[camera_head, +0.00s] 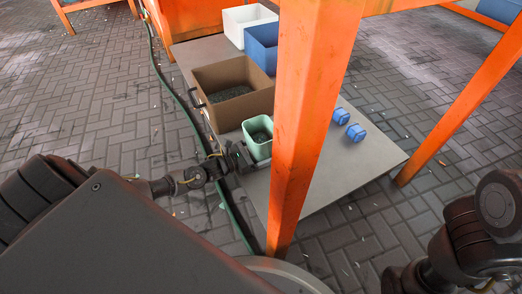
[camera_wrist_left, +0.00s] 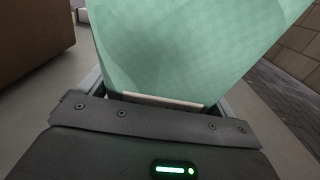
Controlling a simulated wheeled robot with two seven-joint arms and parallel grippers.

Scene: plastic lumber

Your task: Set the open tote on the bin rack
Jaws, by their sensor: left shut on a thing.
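A mint-green open tote (camera_head: 258,149) with dark grey contents is at the left edge of a low grey platform (camera_head: 375,170), just in front of a brown box. I cannot tell whether it rests on the platform or is slightly lifted. My left gripper (camera_head: 241,157) is shut on the tote's near-left side. In the left wrist view the tote's green wall (camera_wrist_left: 180,50) fills the space between the fingers. No part is clearly labelled as the bin rack; an orange frame (camera_head: 305,110) stands over the platform. My right arm shows at lower right, but its gripper is not visible.
The brown box (camera_head: 212,75), a blue bin (camera_head: 262,57) and a white bin (camera_head: 240,28) stand behind the tote. Two small blue objects (camera_head: 349,126) lie to the right, past the orange post. A green hose (camera_head: 170,75) runs along the brick floor at left.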

